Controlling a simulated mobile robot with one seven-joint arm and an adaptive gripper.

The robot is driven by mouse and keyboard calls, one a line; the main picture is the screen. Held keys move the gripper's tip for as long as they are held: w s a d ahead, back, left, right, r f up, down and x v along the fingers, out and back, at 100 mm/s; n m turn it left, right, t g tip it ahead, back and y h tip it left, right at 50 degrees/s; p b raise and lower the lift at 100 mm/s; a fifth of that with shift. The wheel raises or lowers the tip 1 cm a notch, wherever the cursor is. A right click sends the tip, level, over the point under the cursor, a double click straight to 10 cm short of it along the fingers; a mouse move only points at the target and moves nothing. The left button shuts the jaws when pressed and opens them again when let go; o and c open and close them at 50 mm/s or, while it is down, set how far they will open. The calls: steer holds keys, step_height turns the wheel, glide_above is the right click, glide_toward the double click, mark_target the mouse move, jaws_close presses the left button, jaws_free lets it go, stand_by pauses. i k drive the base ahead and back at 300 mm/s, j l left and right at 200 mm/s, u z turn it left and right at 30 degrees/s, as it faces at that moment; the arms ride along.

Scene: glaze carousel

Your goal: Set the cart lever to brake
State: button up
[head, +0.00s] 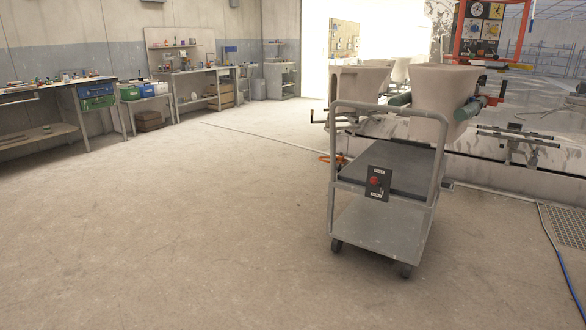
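A grey metal cart (375,233) with a tall tubular handle frame stands on the floor right of centre in the head view. A dark plate (386,188) on its near end carries a red-knobbed lever (375,181). Small white labels sit above and below the knob, too small to read. I cannot tell which label the lever is set to. My gripper is not in the head view.
Open concrete floor (200,220) lies in front and to the left of the cart. Pale ceramic pieces (420,100) stand behind it. Workbenches (40,132) line the left wall. A blue hose (565,265) and floor grate (567,226) are at the right.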

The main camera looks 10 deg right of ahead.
mark_target(374, 181)
steer(key=i+z, duration=0.15)
steer(key=i, duration=0.3)
steer(key=i+j+z, duration=0.15)
steer(key=i, duration=0.3)
steer(key=i+j+z, duration=0.15)
steer(key=i, duration=0.3)
steer(key=i+j+z, duration=0.45)
steer(key=i+j, duration=0.15)
steer(key=i, duration=0.15)
